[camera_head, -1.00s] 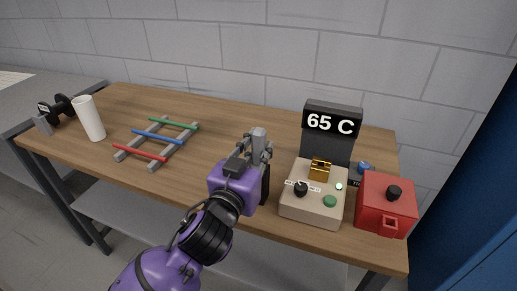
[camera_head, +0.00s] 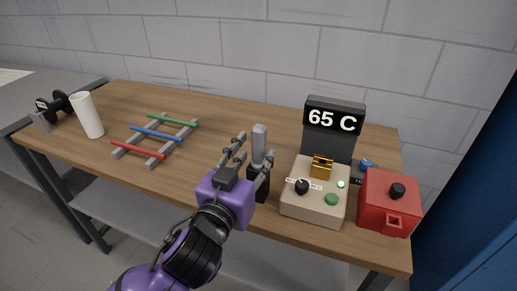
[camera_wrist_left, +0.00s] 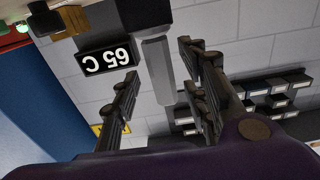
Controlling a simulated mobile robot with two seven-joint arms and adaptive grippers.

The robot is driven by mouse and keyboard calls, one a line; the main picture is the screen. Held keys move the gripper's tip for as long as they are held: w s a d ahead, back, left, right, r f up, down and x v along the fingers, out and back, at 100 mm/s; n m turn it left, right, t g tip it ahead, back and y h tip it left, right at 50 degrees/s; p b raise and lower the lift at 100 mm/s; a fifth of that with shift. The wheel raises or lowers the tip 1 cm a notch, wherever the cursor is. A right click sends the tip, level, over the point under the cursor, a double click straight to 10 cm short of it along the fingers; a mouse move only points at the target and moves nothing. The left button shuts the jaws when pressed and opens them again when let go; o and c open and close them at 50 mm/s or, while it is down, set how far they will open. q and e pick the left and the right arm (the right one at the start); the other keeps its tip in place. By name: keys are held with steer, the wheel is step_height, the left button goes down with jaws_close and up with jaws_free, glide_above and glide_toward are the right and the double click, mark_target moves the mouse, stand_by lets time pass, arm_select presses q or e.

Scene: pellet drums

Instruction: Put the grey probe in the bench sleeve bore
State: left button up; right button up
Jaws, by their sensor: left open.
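The grey probe (camera_head: 259,143) stands upright in the top of a black block (camera_head: 258,183), which looks like the bench sleeve, near the bench's front edge. How deep it sits in the bore cannot be told. My left gripper (camera_head: 252,153) is open, its fingers on either side of the probe and a little short of it. In the left wrist view, upside down, the probe (camera_wrist_left: 158,70) runs from the black block (camera_wrist_left: 130,14) between the spread fingers (camera_wrist_left: 159,62), with gaps visible on both sides. My right gripper is not in view.
Right of the block stand a beige unit (camera_head: 313,205) with a brass block (camera_head: 321,166), a 65 C display (camera_head: 334,120) and a red box (camera_head: 388,203). Left are coloured rods on a grey rack (camera_head: 156,135) and a white cylinder (camera_head: 87,115). The bench behind the probe is clear.

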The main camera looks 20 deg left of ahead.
arm_select(q)
steer(key=shift+s+d, duration=0.15)
steer(key=shift+s, duration=1)
steer(key=shift+s+r+p, duration=0.15)
steer(key=shift+s+p, duration=0.65)
steer(key=shift+s, duration=0.2)
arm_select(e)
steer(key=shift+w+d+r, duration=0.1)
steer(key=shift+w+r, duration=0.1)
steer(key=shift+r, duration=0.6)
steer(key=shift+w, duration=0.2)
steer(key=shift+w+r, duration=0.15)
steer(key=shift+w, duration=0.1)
